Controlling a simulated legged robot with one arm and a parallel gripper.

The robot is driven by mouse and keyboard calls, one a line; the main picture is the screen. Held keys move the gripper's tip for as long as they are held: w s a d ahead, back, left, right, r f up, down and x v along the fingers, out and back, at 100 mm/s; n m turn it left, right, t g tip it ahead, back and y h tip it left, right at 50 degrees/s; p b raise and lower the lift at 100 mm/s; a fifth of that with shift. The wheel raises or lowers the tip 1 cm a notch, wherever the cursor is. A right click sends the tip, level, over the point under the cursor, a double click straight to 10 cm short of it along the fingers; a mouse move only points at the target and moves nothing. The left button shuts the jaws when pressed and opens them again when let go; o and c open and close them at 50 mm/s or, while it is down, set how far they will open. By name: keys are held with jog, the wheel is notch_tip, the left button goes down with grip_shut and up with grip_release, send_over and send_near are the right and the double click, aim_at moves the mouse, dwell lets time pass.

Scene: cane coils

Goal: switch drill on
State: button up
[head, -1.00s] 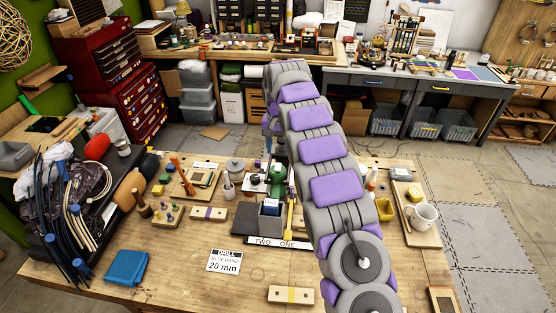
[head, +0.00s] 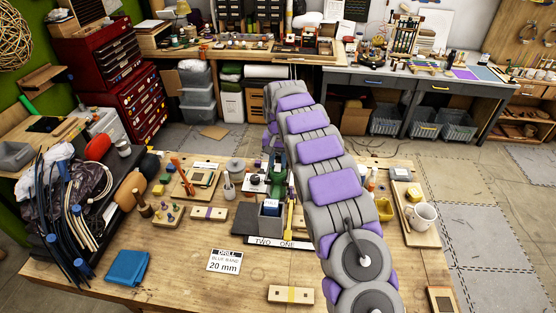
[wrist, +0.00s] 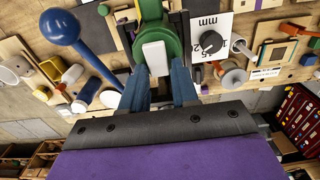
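The drill (head: 277,178) is a green machine at the middle of the workbench, partly hidden behind my arm in the head view. In the wrist view its green body (wrist: 171,45) fills the top middle, with a white rounded switch-like piece (wrist: 153,57) on its front. My gripper (wrist: 160,84) has two blue fingers spread apart, one on each side below the white piece, with nothing held between them. I cannot tell if a fingertip touches the drill. A blue ball-ended lever (wrist: 60,27) and a black dial on a white mm scale (wrist: 211,42) flank the drill.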

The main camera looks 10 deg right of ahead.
grip_shut()
jog(key=shift+b, duration=0.35)
jog(key=t+b, duration=0.1)
jog(key=b, duration=0.1)
jog(key=s+t+h+b, duration=0.1)
jog(key=t+b, duration=0.1)
jog(key=shift+a+b, duration=0.15)
jog(key=shift+b, duration=0.25)
jog(key=shift+r+t+b, duration=0.1)
jog(key=shift+t+b, duration=0.2)
jog(key=shift+t, duration=0.1)
jog(key=shift+r, duration=0.1)
jog(key=shift+o, duration=2.1)
grip_release()
